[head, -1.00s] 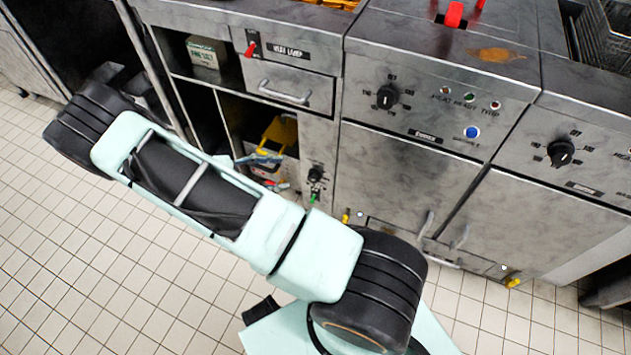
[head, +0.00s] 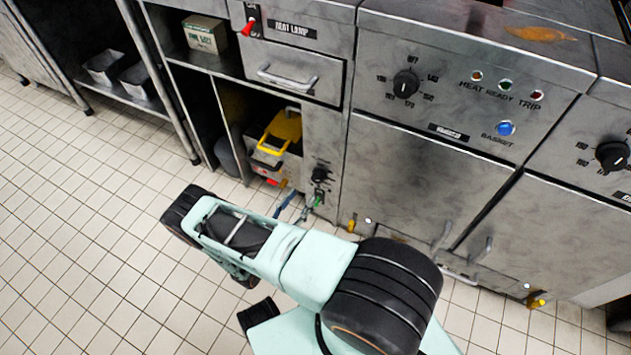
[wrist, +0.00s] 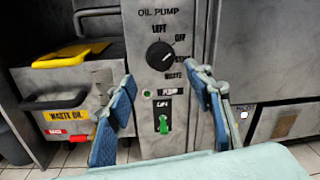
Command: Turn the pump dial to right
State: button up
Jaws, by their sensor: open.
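The pump dial (wrist: 160,56) is a round black knob on a grey metal panel headed OIL PUMP in the wrist view. Printed labels, including LEFT and OFF, curve from its top round its right side. Its pale mark lies on the right side of the knob; the exact label it meets is too small to tell. In the head view the dial (head: 319,174) sits on the narrow panel beside the open shelf. My gripper (wrist: 162,80) is open and empty, its blue fingers spread to either side of the panel, apart from the dial.
A green switch (wrist: 163,123) sits below the dial. A WASTE OIL container (wrist: 62,102) with a yellow handle (wrist: 70,54) stands left of the panel. Fryer cabinets (head: 410,180) with handles lie to the right. The tiled floor (head: 80,230) is open.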

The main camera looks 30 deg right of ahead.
aim_at(316, 180)
jog(key=b+x, duration=0.1)
jog(key=x, duration=0.8)
jog(key=shift+b, duration=0.3)
jog(key=shift+c, duration=0.6)
jog(key=shift+s, duration=0.1)
jog(key=c, duration=0.9)
jog(key=shift+c, duration=0.2)
